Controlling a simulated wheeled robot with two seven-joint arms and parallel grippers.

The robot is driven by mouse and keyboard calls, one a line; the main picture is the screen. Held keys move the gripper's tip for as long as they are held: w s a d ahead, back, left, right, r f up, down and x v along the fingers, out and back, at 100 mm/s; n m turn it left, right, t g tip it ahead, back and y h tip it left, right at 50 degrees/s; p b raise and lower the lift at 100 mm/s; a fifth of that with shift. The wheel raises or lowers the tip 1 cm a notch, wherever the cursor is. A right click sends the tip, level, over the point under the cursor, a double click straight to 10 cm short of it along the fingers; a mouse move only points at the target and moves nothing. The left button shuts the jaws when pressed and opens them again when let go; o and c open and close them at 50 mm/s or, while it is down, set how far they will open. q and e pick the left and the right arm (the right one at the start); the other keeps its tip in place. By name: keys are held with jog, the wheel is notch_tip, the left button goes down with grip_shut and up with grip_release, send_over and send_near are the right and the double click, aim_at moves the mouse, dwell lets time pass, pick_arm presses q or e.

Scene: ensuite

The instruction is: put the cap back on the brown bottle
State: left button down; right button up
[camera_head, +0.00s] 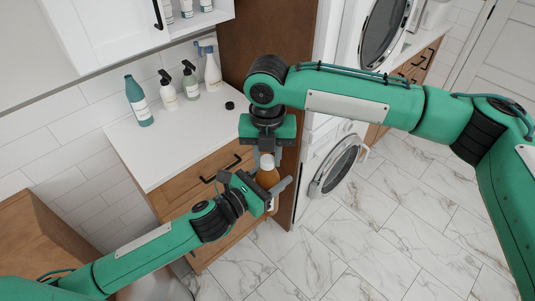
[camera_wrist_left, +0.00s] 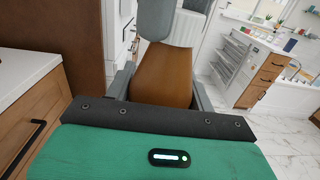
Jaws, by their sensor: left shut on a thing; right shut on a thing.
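The brown bottle (camera_head: 268,178) is upright in front of the counter. My left gripper (camera_head: 270,186) is shut around its body, and the bottle also fills the space between the fingers in the left wrist view (camera_wrist_left: 162,78). The white cap (camera_head: 267,160) is at the top of the bottle. My right gripper (camera_head: 267,153) points down from above and is shut on the cap. In the left wrist view, pale grey shapes (camera_wrist_left: 172,22) cover the bottle's neck. I cannot tell whether the cap is seated on the neck or just above it.
The white counter (camera_head: 175,145) holds a teal bottle (camera_head: 138,102), two pump bottles, a spray bottle (camera_head: 212,72) and a small black disc (camera_head: 229,105). Wooden drawers are below. A washing machine (camera_head: 335,165) stands to the right. The marble floor is clear.

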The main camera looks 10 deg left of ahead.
jog(key=m, duration=1.2)
jog(key=shift+f, duration=0.1)
jog(key=m, duration=0.4)
jog(key=shift+m, duration=0.4)
jog(key=m, duration=0.4)
jog(key=shift+m, duration=0.3)
jog(key=m, duration=0.4)
jog(key=shift+m, duration=0.4)
jog(key=m, duration=0.4)
jog(key=shift+m, duration=0.4)
jog(key=m, duration=0.3)
